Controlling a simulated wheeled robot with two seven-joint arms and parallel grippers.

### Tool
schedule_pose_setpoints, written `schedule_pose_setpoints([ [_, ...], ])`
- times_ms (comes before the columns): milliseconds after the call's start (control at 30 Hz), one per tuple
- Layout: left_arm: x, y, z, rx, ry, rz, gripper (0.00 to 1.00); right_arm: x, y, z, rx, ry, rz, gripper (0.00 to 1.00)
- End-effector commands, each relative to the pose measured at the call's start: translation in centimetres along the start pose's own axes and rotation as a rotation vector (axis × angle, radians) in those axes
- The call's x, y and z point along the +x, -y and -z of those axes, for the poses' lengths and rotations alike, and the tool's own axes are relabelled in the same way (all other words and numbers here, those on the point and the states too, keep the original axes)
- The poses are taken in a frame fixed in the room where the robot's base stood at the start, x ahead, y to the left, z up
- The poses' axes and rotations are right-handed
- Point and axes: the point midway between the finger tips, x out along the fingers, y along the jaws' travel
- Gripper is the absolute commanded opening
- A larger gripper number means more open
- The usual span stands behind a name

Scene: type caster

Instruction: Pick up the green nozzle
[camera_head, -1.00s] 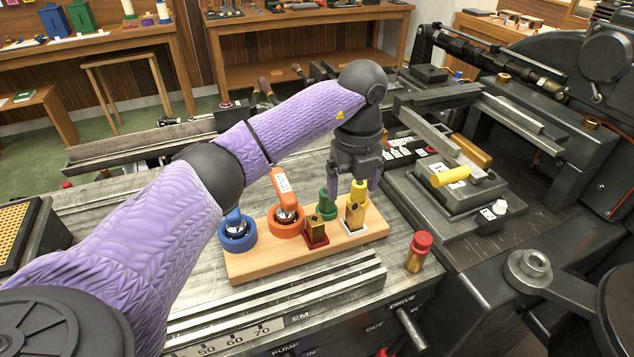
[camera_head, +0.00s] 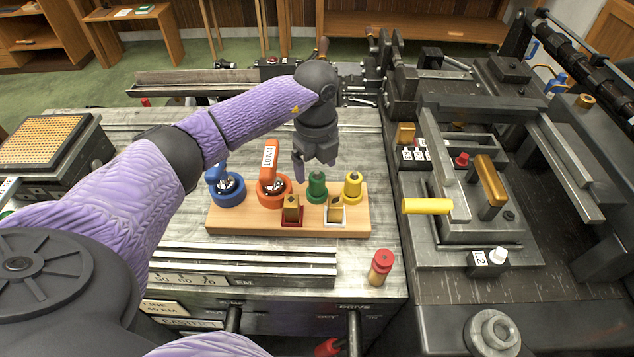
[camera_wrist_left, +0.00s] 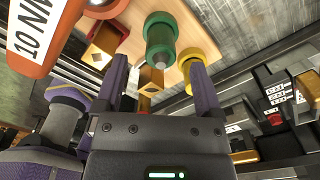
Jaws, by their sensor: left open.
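The green nozzle (camera_head: 317,187) stands upright on a wooden board (camera_head: 235,221), between the orange holder and the yellow nozzle. My left gripper (camera_head: 315,170) is just above and behind it, open and empty; one finger shows clearly, the other is mostly hidden. In the left wrist view the green nozzle (camera_wrist_left: 161,42) lies ahead, in line with the gap between the open fingers (camera_wrist_left: 158,72). I see no contact. My right gripper is not in view.
Close by on the board are the yellow nozzle (camera_head: 353,186), an orange holder (camera_head: 271,188), a blue holder (camera_head: 228,190) and two brass blocks (camera_head: 291,209) (camera_head: 335,210). A red-topped cylinder (camera_head: 381,266) stands off the board. Machinery with a yellow handle (camera_head: 427,206) is at the right.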

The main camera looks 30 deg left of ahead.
Motion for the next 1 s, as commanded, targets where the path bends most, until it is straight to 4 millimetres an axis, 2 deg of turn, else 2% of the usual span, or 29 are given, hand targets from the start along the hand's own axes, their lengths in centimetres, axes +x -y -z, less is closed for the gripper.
schedule_pose_setpoints([
  [100, 2.7, 0.0, 0.2, 0.000, -0.002, -0.004, 0.87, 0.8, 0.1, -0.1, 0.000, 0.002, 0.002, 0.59],
  [200, 4.5, 0.1, 0.2, 0.000, -0.001, -0.002, 0.87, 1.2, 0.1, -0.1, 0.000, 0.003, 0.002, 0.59],
  [300, 5.2, 0.1, 0.2, 0.001, 0.000, 0.000, 0.87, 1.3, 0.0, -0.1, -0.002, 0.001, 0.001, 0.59],
  [500, 5.1, 0.1, 0.2, 0.001, 0.000, 0.001, 0.85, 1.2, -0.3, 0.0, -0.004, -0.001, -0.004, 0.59],
  [900, 5.0, 0.1, 0.2, 0.001, 0.000, 0.001, 0.00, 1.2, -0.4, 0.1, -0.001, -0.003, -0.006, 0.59],
  [1000, 5.0, 0.1, 0.2, 0.001, 0.000, 0.001, 0.00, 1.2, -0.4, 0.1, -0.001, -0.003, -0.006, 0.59],
])
